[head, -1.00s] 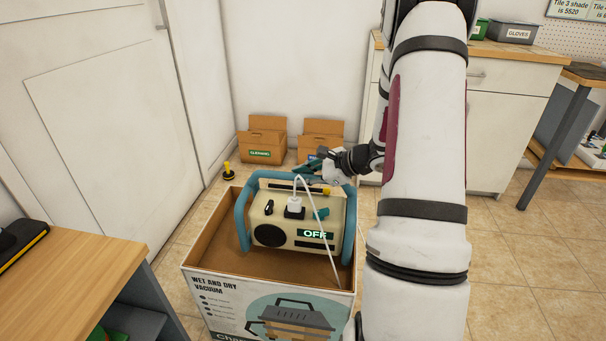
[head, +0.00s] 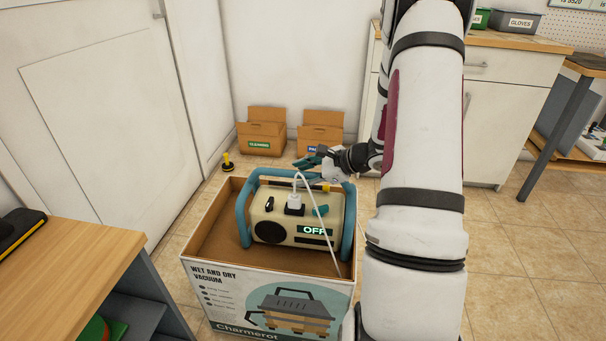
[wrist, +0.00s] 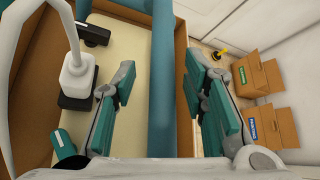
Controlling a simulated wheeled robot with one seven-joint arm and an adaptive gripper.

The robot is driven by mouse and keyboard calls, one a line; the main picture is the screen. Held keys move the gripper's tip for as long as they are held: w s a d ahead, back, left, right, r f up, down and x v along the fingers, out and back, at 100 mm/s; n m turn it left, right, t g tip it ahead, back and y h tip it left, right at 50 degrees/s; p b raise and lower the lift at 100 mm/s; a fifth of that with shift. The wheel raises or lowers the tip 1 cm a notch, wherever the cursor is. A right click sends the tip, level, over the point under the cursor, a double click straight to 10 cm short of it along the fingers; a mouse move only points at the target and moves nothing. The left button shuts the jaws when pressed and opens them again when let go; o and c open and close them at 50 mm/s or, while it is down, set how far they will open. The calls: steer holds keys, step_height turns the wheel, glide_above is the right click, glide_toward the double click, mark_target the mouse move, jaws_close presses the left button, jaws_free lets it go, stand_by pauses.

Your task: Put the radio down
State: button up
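The radio (head: 283,215) is a cream case with a dark round speaker, an "OFF" display and a blue-teal tubular frame. It sits inside an open cardboard box (head: 225,270), apparently upright on its floor; its underside is hidden. A white plug with a cord is on its top. My gripper (head: 318,162) is at the radio's far top bar. In the wrist view, my gripper's fingers (wrist: 160,100) are spread either side of the blue bar (wrist: 163,75), with a gap on each side. The cream case (wrist: 120,40) shows at left.
Two smaller cardboard boxes (head: 261,132) (head: 320,132) stand by the back wall. A yellow-and-black object (head: 228,162) is on the floor. A wooden-topped cabinet (head: 60,262) is at front left. White cabinets (head: 505,110) stand at back right; tiled floor before them is clear.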

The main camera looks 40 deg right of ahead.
steer(key=shift+r, duration=0.1)
steer(key=p+v, duration=0.4)
steer(key=v, duration=0.8)
steer(key=s+a+r+n+g+y, duration=0.15)
steer(key=a+r+n, duration=0.25)
steer(key=a, duration=0.4)
steer(key=a+r+n+g+y, duration=0.1)
steer(key=a+r+n+g, duration=0.3)
steer(key=a, duration=0.5)
steer(key=s+a+r+n+g+y, duration=0.1)
steer(key=a+r+n+y, duration=0.1)
steer(key=a+r+n, duration=0.45)
steer(key=s+a+r+n+g+h, duration=0.1)
steer(key=s+a+n+g+h, duration=0.35)
steer(key=s+a, duration=0.75)
steer(key=s+d+n+h, duration=0.3)
steer(key=s+n, duration=0.3)
steer(key=s, duration=0.4)
steer(key=shift+s+h, duration=0.3)
steer(key=shift+h, duration=0.3)
